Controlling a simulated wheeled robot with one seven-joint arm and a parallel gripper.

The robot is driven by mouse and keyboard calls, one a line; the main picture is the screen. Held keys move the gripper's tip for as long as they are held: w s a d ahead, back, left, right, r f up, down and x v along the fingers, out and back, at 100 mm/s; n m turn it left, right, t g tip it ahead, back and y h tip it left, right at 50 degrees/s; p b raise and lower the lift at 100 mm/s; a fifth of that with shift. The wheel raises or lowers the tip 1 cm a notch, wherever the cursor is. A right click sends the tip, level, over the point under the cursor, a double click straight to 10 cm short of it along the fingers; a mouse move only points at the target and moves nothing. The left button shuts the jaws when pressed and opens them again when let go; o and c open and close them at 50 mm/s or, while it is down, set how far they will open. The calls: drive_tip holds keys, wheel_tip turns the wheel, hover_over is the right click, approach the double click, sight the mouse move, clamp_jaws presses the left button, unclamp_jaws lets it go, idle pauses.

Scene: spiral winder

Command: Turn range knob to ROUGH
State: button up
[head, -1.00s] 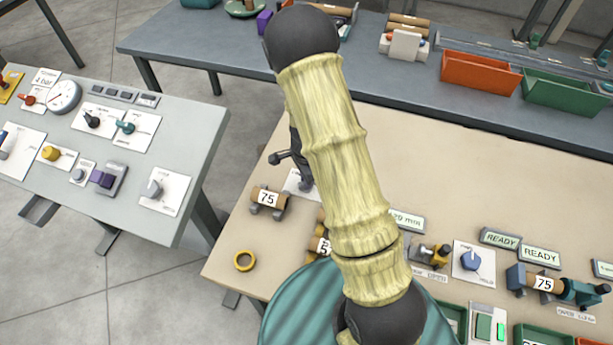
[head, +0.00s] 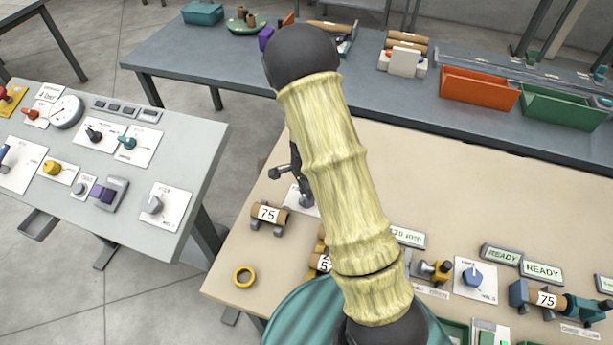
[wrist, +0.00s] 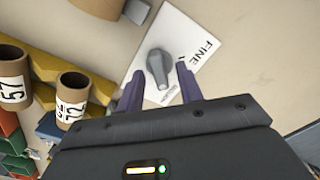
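The range knob (wrist: 157,66) is a grey knob on a white plate (wrist: 188,35) in the wrist view. The word FINE is printed on the plate to its right; smaller print below it is too small to read, and I cannot make out ROUGH. My gripper (wrist: 159,72) is open, with one purple finger on each side of the knob. Gaps show between knob and fingers. In the head view the white plate (head: 314,208) shows only as a sliver beside my arm; the knob is hidden there. My gripper (head: 306,199) is mostly hidden behind my arm.
A cardboard roll marked 75 (head: 268,214) on a small stand is close left of the plate. A yellow ring (head: 244,276) lies nearer. In the wrist view, upright tubes (wrist: 72,92) stand on the left. Another knob panel (head: 473,279) sits at the right. The tabletop beyond is bare.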

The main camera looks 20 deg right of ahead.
wheel_tip(320, 180, up, 17)
idle(0.4)
drive_tip(key=shift+s, duration=0.1)
idle(0.4)
drive_tip(key=s+r+n+t, duration=0.2)
drive_tip(key=s+r+n, duration=0.1)
drive_tip(key=s+n, duration=1)
drive_tip(key=n, duration=0.3)
drive_tip(key=shift+t, duration=0.3)
